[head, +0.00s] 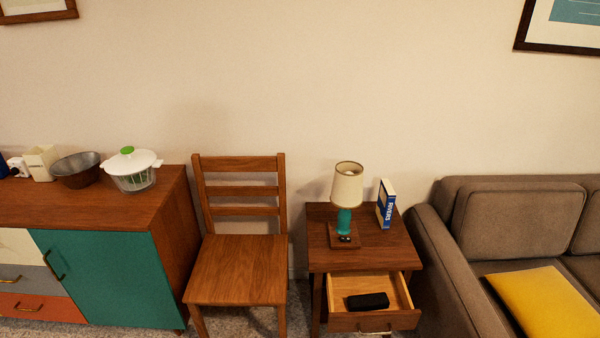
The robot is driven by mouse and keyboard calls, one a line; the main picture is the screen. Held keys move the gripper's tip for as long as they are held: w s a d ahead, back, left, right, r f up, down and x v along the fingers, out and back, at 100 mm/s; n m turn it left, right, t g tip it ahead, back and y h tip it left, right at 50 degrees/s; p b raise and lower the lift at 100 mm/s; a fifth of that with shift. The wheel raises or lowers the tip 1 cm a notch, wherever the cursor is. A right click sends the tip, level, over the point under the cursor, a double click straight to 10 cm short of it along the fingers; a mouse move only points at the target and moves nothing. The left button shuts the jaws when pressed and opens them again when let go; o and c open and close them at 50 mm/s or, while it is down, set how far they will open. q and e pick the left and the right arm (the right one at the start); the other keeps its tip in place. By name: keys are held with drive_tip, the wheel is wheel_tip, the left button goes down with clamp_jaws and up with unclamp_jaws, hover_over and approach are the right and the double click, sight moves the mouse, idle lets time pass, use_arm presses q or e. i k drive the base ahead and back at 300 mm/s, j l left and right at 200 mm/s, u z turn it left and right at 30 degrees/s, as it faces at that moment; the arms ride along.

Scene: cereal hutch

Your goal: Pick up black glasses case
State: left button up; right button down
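The black glasses case (368,301) is a small dark oblong lying inside the open drawer (398,291) of the wooden side table (398,250). The drawer is pulled out toward me, and bare drawer floor shows around the case. Neither of my grippers shows in the head view.
A lamp (347,186) and an upright blue-and-white book (385,204) stand on the side table. A wooden chair (238,268) is left of it, and a grey-brown sofa (514,222) with a yellow cushion (545,303) is close on its right. A sideboard (100,215) stands at the left.

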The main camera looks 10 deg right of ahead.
sight(374, 301)
drive_tip(key=z, duration=1.05)
drive_tip(key=i+j, duration=0.15)
drive_tip(key=j, duration=0.2)
drive_tip(key=i+j, duration=0.15)
drive_tip(key=j, duration=0.25)
drive_tip(key=i+j, duration=0.15)
drive_tip(key=j, duration=0.2)
drive_tip(key=i, duration=0.55)
